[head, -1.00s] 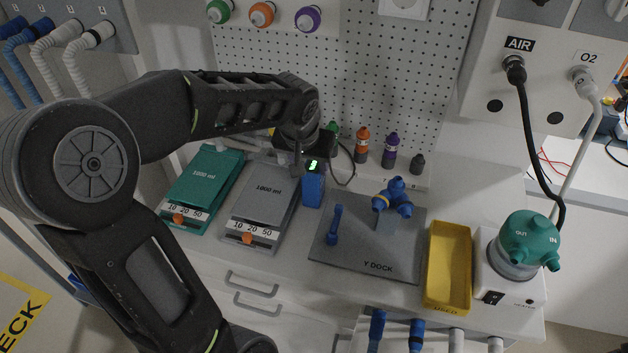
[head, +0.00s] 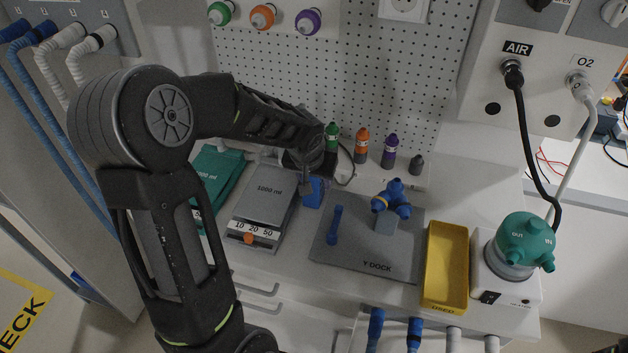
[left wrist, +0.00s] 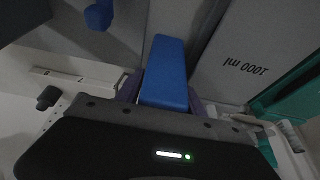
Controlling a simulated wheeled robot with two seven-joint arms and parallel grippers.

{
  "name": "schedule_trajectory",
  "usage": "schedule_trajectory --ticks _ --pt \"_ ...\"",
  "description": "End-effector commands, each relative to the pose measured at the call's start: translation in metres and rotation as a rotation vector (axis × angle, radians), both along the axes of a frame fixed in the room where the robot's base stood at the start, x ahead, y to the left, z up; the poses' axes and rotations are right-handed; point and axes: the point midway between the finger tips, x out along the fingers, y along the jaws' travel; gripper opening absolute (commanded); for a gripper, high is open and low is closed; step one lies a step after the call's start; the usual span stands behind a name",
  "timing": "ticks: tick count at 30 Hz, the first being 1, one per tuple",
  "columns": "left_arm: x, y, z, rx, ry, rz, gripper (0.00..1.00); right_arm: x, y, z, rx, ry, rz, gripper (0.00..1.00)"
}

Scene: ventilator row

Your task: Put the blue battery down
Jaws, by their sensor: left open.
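The blue battery (head: 312,195) is a small blue block on the white counter, between the grey 1000 ml test lung and the Y dock mat. My left gripper (head: 317,181) is just above and behind it, with its jaws open. In the left wrist view the battery (left wrist: 165,75) lies between the two purple-tinted fingers (left wrist: 165,90), which show at its sides. Whether they touch it, I cannot tell. The battery's lower end is hard to see in the head view. My right gripper is out of view.
The grey test lung (head: 262,195) and a teal one (head: 212,180) lie left. The Y dock mat (head: 350,255), carrying blue parts, is at right, then a yellow tray (head: 445,265). Several small bottles stand behind, before the pegboard (head: 400,90).

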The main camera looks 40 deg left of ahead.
Motion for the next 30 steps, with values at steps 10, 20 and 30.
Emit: schedule_trajectory --ticks 10,20,30 --pt "0.0015 0.0007 -0.0031 0.000 -0.001 0.000 0.45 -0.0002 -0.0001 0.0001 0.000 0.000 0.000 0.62" --pt "0.0014 0.0007 -0.0028 0.000 -0.001 0.000 0.43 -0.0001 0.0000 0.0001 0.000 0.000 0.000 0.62" --pt "0.0014 0.0006 -0.0027 0.000 -0.001 0.000 0.15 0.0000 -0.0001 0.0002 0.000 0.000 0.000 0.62"
